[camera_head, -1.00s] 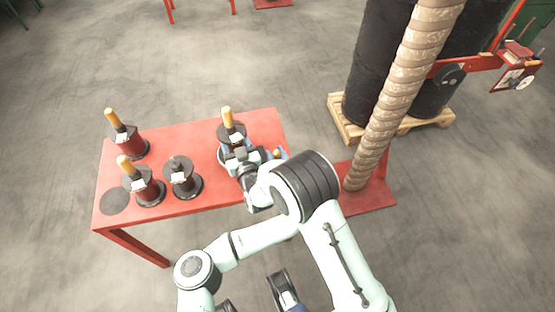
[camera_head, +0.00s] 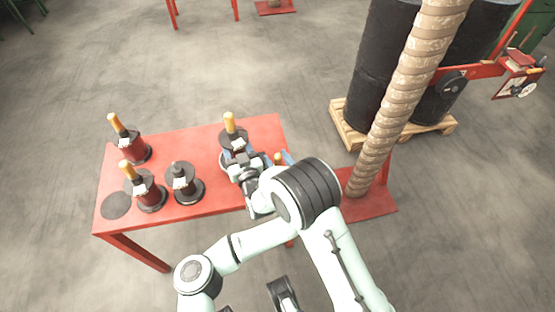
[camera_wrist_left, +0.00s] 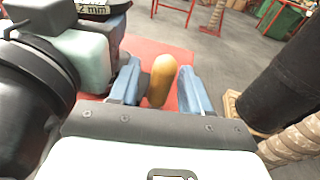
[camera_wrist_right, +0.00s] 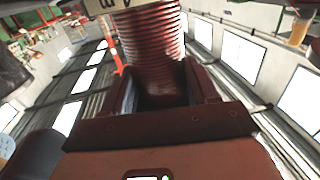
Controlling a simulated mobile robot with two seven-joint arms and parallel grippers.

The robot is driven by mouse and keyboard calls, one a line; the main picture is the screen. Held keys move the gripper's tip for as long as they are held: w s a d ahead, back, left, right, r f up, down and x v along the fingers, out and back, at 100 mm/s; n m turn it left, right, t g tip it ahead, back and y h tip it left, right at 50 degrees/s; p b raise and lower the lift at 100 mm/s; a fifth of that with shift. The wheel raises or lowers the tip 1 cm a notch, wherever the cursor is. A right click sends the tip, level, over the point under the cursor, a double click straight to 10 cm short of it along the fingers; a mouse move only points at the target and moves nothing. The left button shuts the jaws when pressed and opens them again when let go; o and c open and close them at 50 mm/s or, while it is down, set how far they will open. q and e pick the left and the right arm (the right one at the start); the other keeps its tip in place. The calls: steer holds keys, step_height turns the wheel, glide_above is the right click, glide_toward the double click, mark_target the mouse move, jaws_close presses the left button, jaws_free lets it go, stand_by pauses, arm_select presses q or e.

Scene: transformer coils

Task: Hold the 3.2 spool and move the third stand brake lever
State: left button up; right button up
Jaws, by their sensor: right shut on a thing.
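In the left wrist view, an upright orange rounded handle (camera_wrist_left: 162,80), probably the brake lever, stands between the two blue fingers of my left gripper (camera_wrist_left: 160,84). Gaps show on both sides, so this gripper is open around it. The handle's tip (camera_head: 278,157) also shows in the head view. My right gripper (camera_wrist_right: 158,88) is shut on a reddish wire-wound spool (camera_wrist_right: 150,40). Only part of its label shows. In the left wrist view, a label (camera_wrist_left: 94,9) ending in "2 mm" is left of the handle; its first figures are cut off. My arm hides the handle's base.
The red table (camera_head: 200,136) bears several dark stands with orange handles, such as one (camera_head: 128,138) at far left. A shorter one (camera_head: 184,182) has none visible. A ribbed column (camera_head: 395,105) and black drums on a pallet (camera_head: 345,128) stand right. My arms overlap closely.

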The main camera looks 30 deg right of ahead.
arm_select(q)
steer(key=s+a+r, duration=0.1)
steer(key=s, duration=1.1)
steer(key=shift+r, duration=0.25)
steer(key=shift+c, duration=0.3)
